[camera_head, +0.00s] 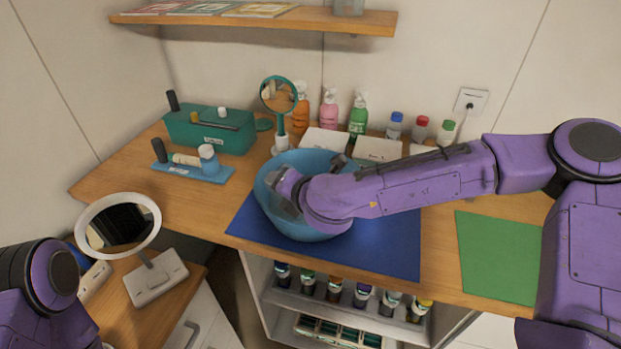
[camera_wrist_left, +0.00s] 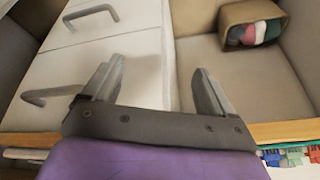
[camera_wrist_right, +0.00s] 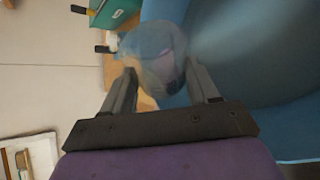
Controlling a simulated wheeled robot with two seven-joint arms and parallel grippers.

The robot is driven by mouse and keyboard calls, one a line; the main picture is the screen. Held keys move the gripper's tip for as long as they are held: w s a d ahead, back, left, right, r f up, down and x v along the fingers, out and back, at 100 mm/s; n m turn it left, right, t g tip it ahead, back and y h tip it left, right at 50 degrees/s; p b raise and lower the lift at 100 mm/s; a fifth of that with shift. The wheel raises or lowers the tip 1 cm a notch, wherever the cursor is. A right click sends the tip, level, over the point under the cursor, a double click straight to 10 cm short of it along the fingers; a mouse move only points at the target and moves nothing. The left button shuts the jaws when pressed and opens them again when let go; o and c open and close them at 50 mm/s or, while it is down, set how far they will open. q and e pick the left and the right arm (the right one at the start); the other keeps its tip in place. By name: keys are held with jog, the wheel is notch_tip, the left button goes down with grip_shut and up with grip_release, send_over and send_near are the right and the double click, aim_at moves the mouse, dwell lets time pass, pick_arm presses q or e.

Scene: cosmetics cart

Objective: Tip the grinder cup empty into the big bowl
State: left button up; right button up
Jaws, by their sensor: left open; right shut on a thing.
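The big blue bowl (camera_head: 268,212) stands on the blue mat (camera_head: 388,245) on the wooden counter. My right gripper (camera_head: 285,190) is inside the bowl's outline, over its left part, with the arm crossing from the right. In the right wrist view, my right gripper (camera_wrist_right: 162,82) is shut on a see-through grinder cup (camera_wrist_right: 153,50), with the blue bowl (camera_wrist_right: 240,55) behind and to the right. The cup's contents and exact tilt are hard to make out. My left gripper (camera_wrist_left: 158,75) is open and empty, away from the bowl, facing drawers and floor.
A teal box (camera_head: 210,132), a blue stand (camera_head: 195,172) and a round teal mirror (camera_head: 279,95) stand left of and behind the bowl. Several bottles (camera_head: 358,115) line the wall. A green mat (camera_head: 495,255) lies bare at right. A ring mirror (camera_head: 150,270) stands at lower left.

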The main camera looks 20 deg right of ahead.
jog(key=shift+d+r+m+y+p, duration=0.15)
jog(key=shift+r+m+y, duration=0.25)
jog(key=shift+m+y, duration=0.25)
jog(key=shift+d+r+m+y+p, duration=0.15)
jog(key=shift+r+m+y, duration=0.2)
jog(key=shift+m+y, duration=0.25)
jog(key=shift+w+d+r+m+y, duration=0.1)
jog(key=shift+w+d+m+y, duration=0.05)
jog(key=shift+d+m+y, duration=0.15)
